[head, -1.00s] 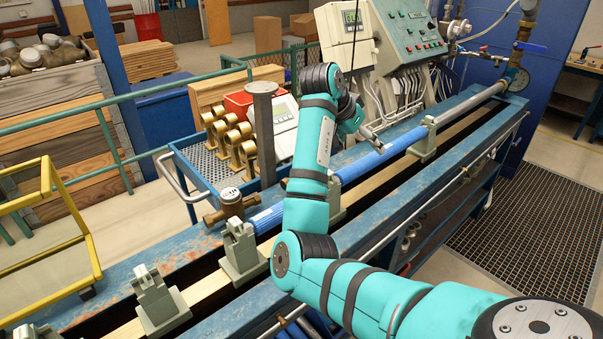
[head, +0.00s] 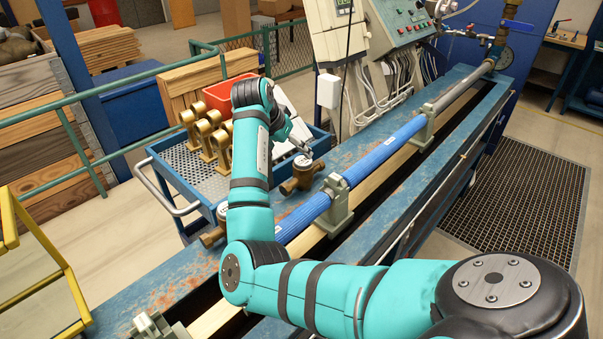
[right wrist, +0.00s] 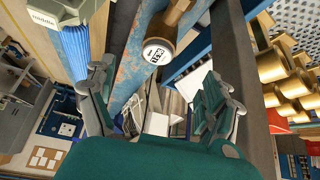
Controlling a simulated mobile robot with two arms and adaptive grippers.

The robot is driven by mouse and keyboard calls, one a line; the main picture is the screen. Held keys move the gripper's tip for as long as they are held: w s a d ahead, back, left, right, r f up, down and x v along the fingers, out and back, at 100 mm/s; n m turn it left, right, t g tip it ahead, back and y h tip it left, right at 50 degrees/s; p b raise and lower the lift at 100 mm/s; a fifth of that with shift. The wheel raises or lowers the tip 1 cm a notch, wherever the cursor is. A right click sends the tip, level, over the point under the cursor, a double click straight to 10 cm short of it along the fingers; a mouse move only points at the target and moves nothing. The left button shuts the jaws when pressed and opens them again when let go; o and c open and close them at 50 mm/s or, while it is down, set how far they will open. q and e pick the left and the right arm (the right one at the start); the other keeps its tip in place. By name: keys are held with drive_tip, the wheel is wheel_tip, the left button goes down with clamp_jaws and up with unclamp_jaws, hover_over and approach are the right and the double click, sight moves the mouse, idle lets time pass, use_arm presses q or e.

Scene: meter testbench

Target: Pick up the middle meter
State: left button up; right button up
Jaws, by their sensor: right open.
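A brass water meter (head: 300,178) with a round white cap sits on the bench beside the blue pipe in the head view. In the right wrist view its white cap (right wrist: 158,51) shows just beyond the fingertips, roughly centred between them. My right gripper (head: 300,140) is above and close to this meter. The right wrist view shows the gripper (right wrist: 157,85) with its fingers wide apart and nothing between them. Another brass meter (head: 213,236) shows at the near left, partly hidden by my right arm. My left gripper is not in view.
A blue mesh-floored cart (head: 178,165) with several brass fittings (head: 210,130) and a red bin (head: 228,92) stands left of the bench. The blue pipe (head: 375,158) and grey clamps (head: 337,205) run along the bench. A control panel (head: 405,25) stands behind.

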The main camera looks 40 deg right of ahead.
sight(300, 163)
drive_tip(key=x, duration=0.4)
drive_tip(key=shift+d+p, duration=0.1)
drive_tip(key=shift+p, duration=0.3)
drive_tip(key=x, duration=0.3)
drive_tip(key=shift+f+p, duration=0.15)
drive_tip(key=shift+p, duration=0.15)
drive_tip(key=shift+d+f+p, duration=0.2)
drive_tip(key=shift+f+p, duration=0.1)
drive_tip(key=shift+f, duration=0.05)
drive_tip(key=p+x, duration=0.1)
drive_tip(key=x, duration=0.2)
drive_tip(key=shift+s+f, duration=0.1)
drive_tip(key=shift+f, duration=0.25)
drive_tip(key=shift+d+f, duration=0.15)
drive_tip(key=shift+f, duration=0.2)
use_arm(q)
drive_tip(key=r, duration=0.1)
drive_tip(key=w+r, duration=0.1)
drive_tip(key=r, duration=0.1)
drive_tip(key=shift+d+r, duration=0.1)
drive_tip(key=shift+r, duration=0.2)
use_arm(e)
drive_tip(key=shift+c, duration=0.3)
